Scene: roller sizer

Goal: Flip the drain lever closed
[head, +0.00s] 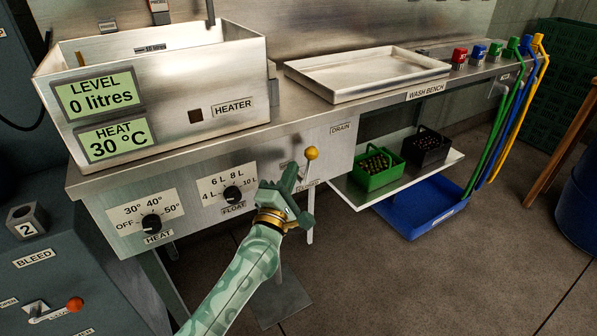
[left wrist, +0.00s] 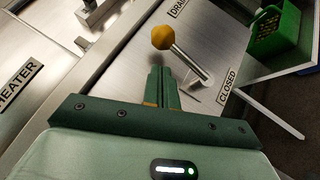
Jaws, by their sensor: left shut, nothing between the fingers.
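The drain lever (head: 312,153) has a yellow ball knob on a metal stem and stands out from the front panel below the DRAIN label (head: 341,128). In the left wrist view the knob (left wrist: 163,37) is up and left of the stem's base. The CLOSED label (left wrist: 227,86) is to the right of that base. My left gripper (head: 289,171) is shut and empty, just left of and below the knob. In the left wrist view its fingertips (left wrist: 160,76) are below the knob, with a small gap showing. The fingers partly hide the panel labels. My right gripper is out of view.
The float dial (head: 233,193) and heat dial (head: 151,224) are on the panel to the left. A sink tank (head: 190,90) and a tray (head: 365,72) are on the bench. A shelf with a green crate (head: 378,176) is to the right, above a blue bin (head: 420,215).

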